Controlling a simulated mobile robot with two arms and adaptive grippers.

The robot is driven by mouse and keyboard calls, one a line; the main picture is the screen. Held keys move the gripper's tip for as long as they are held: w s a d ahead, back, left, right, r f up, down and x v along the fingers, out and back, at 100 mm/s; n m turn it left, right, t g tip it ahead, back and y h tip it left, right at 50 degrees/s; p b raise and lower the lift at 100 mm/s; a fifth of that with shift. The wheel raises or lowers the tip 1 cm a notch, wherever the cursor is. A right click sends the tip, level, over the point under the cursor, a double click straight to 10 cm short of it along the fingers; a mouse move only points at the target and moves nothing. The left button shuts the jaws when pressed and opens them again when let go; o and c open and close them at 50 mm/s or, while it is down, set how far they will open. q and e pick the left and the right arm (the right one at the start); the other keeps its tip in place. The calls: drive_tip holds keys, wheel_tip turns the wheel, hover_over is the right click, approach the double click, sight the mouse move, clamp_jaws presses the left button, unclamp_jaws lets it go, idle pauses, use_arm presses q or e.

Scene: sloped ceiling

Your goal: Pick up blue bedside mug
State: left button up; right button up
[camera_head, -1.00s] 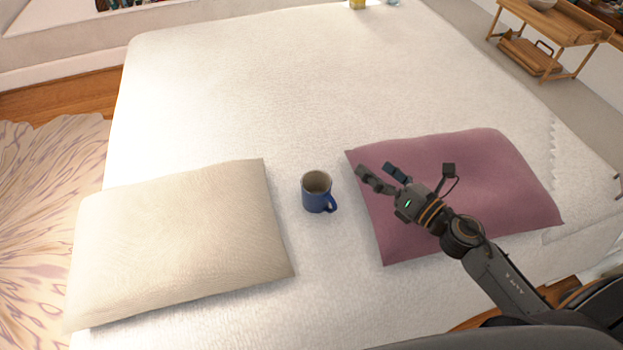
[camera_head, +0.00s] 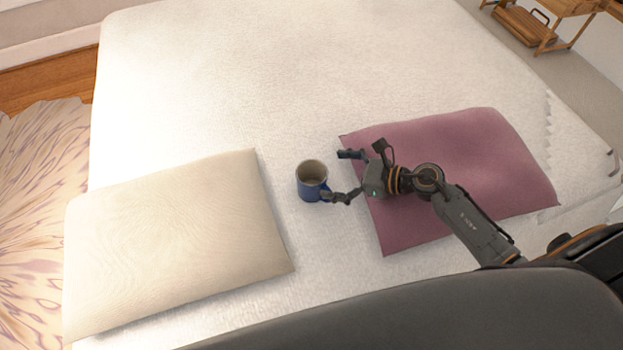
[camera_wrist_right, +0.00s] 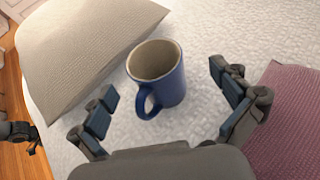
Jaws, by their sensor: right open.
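The blue mug (camera_head: 311,184) stands upright on the white bed between the two pillows in the head view. Its inside is pale and looks empty. In the right wrist view the mug (camera_wrist_right: 167,84) is just ahead of the open fingers, with its handle turned toward the gripper. My right gripper (camera_head: 344,175) is open and empty, to the right of the mug. In the head view its nearer finger overlaps the mug's handle side; I cannot tell whether it touches. My left gripper is not seen in the head view.
A cream pillow (camera_head: 175,240) lies left of the mug, and a mauve pillow (camera_head: 470,160) lies to the right under my right arm. The bed (camera_head: 240,70) is clear beyond the mug. A wooden shelf unit (camera_head: 540,22) stands past the bed's far right.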

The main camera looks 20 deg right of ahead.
sight(299, 172)
drive_tip(key=x, duration=0.2)
drive_tip(key=p+x, duration=0.1)
drive_tip(key=x, duration=0.1)
drive_tip(key=shift+a+r, duration=0.1)
drive_tip(key=shift+a, duration=0.35)
drive_tip(key=shift+w+a+f, duration=0.15)
drive_tip(key=shift+a+f, duration=0.05)
drive_tip(key=shift+a, duration=0.05)
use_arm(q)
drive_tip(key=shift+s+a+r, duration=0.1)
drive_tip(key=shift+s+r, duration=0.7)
use_arm(e)
drive_tip(key=shift+c, duration=0.4)
drive_tip(key=c, duration=1.4)
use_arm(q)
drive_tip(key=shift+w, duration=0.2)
use_arm(e)
drive_tip(key=shift+d, duration=0.1)
drive_tip(key=shift+r, duration=0.1)
